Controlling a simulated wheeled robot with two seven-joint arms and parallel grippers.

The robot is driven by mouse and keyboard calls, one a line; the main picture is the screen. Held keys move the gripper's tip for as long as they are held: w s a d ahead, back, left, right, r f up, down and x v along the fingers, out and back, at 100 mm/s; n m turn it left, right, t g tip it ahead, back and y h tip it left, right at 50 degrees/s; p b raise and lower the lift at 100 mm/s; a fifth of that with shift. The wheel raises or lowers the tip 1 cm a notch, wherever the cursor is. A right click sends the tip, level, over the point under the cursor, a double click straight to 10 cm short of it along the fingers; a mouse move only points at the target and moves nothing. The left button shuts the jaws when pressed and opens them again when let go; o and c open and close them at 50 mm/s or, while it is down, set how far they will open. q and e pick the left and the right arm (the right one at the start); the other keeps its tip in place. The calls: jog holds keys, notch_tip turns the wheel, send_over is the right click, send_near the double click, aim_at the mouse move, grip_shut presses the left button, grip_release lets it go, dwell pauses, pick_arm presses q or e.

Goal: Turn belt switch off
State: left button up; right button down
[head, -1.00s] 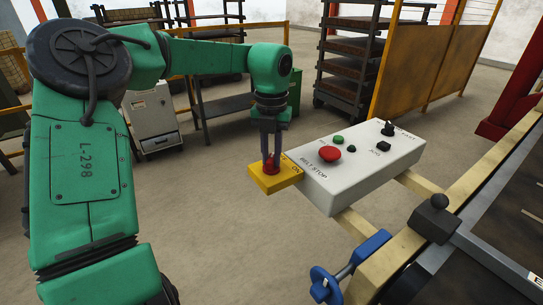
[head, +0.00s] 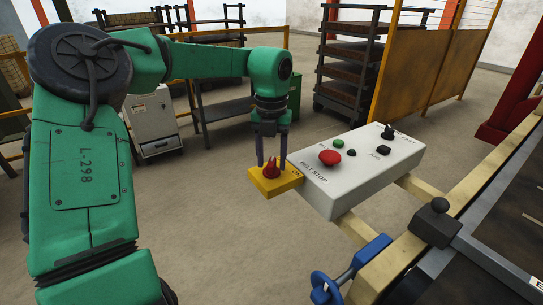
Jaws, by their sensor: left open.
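The belt switch is a red knob (head: 271,172) on a small yellow box (head: 264,187) at the left end of a grey-white control panel. An "ON" label shows on the box to the right of the knob; other lettering is hidden or too small to read. My left gripper (head: 271,164) points down over the box and is open. One finger is on each side of the knob, with a visible gap to it. Which label the knob points to I cannot tell. My right gripper is not in view.
The control panel (head: 370,178) carries a red "BELT STOP" button (head: 330,157), green and black buttons and a black selector. Open floor lies in front of the box.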

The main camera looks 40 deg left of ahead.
aim_at(271, 161)
pick_arm(q)
notch_tip(271, 161, up, 15)
jog(key=p, duration=0.1)
jog(key=shift+f, duration=0.2)
jog(key=shift+a, duration=0.1)
